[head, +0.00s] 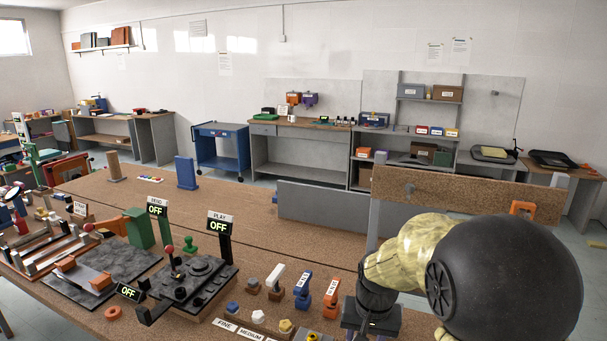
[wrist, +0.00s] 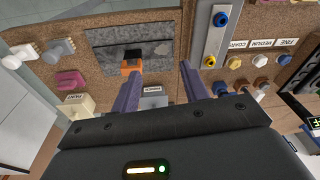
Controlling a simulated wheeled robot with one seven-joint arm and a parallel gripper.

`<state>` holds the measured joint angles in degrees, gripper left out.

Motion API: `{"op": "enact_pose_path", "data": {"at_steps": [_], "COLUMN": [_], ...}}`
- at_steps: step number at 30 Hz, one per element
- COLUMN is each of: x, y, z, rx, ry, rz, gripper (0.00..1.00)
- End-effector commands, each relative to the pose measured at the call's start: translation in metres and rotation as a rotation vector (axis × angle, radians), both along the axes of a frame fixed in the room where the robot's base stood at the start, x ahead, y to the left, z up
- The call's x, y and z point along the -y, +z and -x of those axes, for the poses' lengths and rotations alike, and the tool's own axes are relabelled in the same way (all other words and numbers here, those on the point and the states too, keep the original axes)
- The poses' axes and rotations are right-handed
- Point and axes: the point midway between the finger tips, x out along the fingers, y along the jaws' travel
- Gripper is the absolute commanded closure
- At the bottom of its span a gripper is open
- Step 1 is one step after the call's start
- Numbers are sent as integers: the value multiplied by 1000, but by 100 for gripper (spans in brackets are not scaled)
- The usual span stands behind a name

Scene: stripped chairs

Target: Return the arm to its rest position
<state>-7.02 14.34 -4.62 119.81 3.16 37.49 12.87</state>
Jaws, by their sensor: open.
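My arm, with cream-yellow links and a large black rounded joint, fills the lower right of the head view. Its dark wrist end with my gripper (head: 372,318) is low over the workbench (head: 250,225), and the fingers cannot be made out there. In the wrist view my gripper (wrist: 160,78) shows two purple fingers spread apart, with nothing held between them. Beyond the left fingertip is an orange block (wrist: 132,67) on a dark grey board (wrist: 105,38). A small labelled grey block (wrist: 152,91) shows between the fingers.
Left of the wrist stand blue (head: 303,290) and orange (head: 331,297) labelled blocks, several coloured knobs, and a black panel (head: 190,280) with an OFF display (head: 219,226). A cork-topped raised board (head: 465,192) stands behind the arm. The bench's middle is mostly clear.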

Motion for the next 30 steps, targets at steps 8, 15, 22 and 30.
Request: {"op": "enact_pose_path", "data": {"at_steps": [8,15,22,30], "x": [20,25,25,25], "y": [-17,-25,-25,-25], "z": [92,125,125,125], "rx": [65,88,88,87], "ry": [150,215,215,215], "rz": [40,62,62,62], "gripper": [55,55,55,55]}}
